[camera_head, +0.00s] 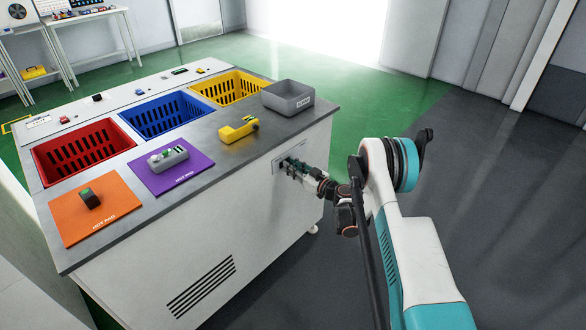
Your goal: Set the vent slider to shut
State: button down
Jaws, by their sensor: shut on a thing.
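The vent slider (278,161) is set in a light plate on the bench's right-hand side face, below the worktop edge. Its knob is hidden behind my fingers, so its exact position along the slot cannot be told. My gripper (288,165) reaches the plate from the right and is shut on the slider's knob.
The bench top holds red (52,178), blue (128,125) and yellow (206,97) baskets, a grey bin (286,109), a yellow tool (236,130), an orange pad (70,228) and a purple pad (190,183). A louvred grille (203,285) is lower on the side. The floor at right is clear.

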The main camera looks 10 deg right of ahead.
jog(key=shift+s+a, duration=0.1)
jog(key=shift+a, duration=0.05)
jog(key=c, duration=1.4)
grip_release()
jog(key=shift+a, duration=0.1)
jog(key=v, duration=0.7)
jog(key=shift+s, duration=0.25)
